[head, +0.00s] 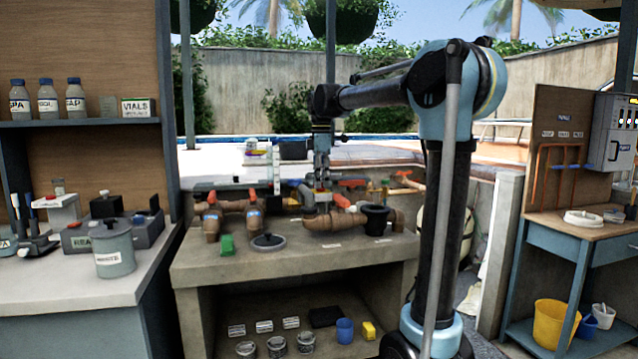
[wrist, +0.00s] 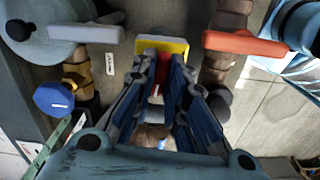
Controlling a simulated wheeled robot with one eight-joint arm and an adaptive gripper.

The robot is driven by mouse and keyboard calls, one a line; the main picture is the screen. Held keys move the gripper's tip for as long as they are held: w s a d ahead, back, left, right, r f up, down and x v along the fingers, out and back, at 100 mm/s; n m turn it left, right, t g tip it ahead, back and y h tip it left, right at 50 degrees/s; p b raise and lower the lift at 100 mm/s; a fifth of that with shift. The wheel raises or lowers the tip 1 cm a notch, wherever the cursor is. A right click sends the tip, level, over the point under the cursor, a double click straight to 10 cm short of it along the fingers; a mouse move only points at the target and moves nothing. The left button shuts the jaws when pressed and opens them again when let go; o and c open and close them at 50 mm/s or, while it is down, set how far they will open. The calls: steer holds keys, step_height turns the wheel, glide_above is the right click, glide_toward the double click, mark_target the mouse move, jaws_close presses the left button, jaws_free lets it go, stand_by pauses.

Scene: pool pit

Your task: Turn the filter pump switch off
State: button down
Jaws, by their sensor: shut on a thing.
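My gripper (head: 322,178) reaches down over the pipework on the stone bench, with its fingers pointing down. In the wrist view my gripper (wrist: 163,70) is shut on a narrow red lever (wrist: 162,72) in front of a yellow plate (wrist: 172,45). The red lever and yellow plate look like the pump switch, but I see no readable label on them. The fingers hide much of the lever, so its on or off position cannot be told.
An orange-red valve handle (wrist: 245,44) and a grey handle (wrist: 85,33) flank the fingers closely. A blue knob (wrist: 54,99) is at the left. Brown pipes (head: 330,221), a black cup (head: 376,219) and a green block (head: 227,244) occupy the bench (head: 300,262).

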steer(key=shift+s+a+n, duration=0.1)
steer(key=shift+s+n, duration=0.05)
steer(key=shift+n, duration=0.45)
steer(key=c, duration=1.6)
jaws_free()
steer(key=shift+r, duration=0.1)
